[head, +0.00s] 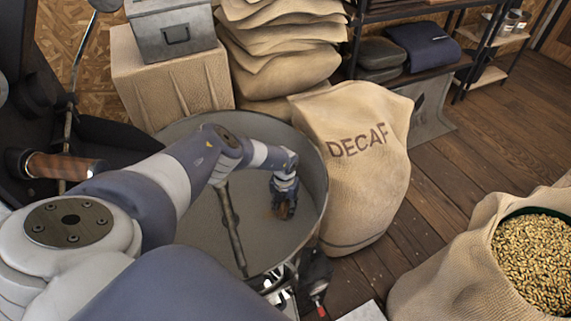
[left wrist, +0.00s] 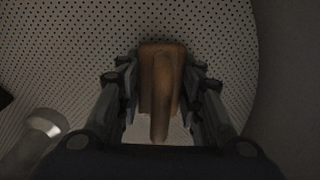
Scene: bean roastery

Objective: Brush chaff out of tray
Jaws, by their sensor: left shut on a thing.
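The round grey cooling tray (head: 318,180) has a high rim and fills the middle of the head view. My left gripper (head: 285,190) reaches down inside it, near its right side. It is shut on a wooden brush (head: 284,209). In the left wrist view the brush (left wrist: 161,88) sits between the two fingers of the left gripper (left wrist: 162,100), over the tray's perforated floor (left wrist: 70,60). I cannot make out chaff on the floor in either view, and whether the brush touches the floor is unclear. My right gripper is not seen.
A dark stirring bar (head: 232,228) crosses the tray left of the gripper. A DECAF sack (head: 365,190) stands close against the tray's right side. Folded sacks (head: 285,60) and a metal box (head: 175,32) are behind. An open bean sack (head: 455,265) stands at right.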

